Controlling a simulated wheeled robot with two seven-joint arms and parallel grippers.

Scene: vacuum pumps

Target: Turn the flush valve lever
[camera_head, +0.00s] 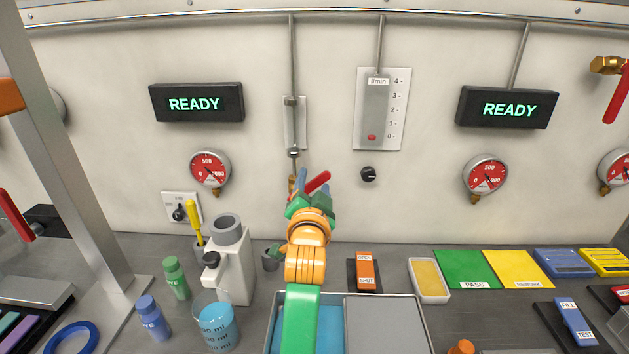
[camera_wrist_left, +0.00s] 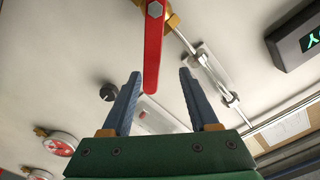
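A red lever (camera_head: 317,182) on a brass valve (camera_head: 293,184) sits on the wall below a thin vertical pipe. In the left wrist view the lever (camera_wrist_left: 154,50) hangs from its brass fitting (camera_wrist_left: 172,19) and its free end shows between my fingers. My left gripper (camera_head: 311,187) is at the lever in the head view and partly covers the valve. In the left wrist view its blue fingers (camera_wrist_left: 160,74) are open, one on each side of the lever, with no clear contact. My right gripper is not in view.
A flow meter (camera_head: 382,108) and black knob (camera_head: 368,174) are right of the valve. A white pump (camera_head: 233,270), beaker (camera_head: 216,328) and bottles stand on the bench left of my arm. A grey tray (camera_head: 388,325) lies under it. Another red lever (camera_head: 615,95) is at far right.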

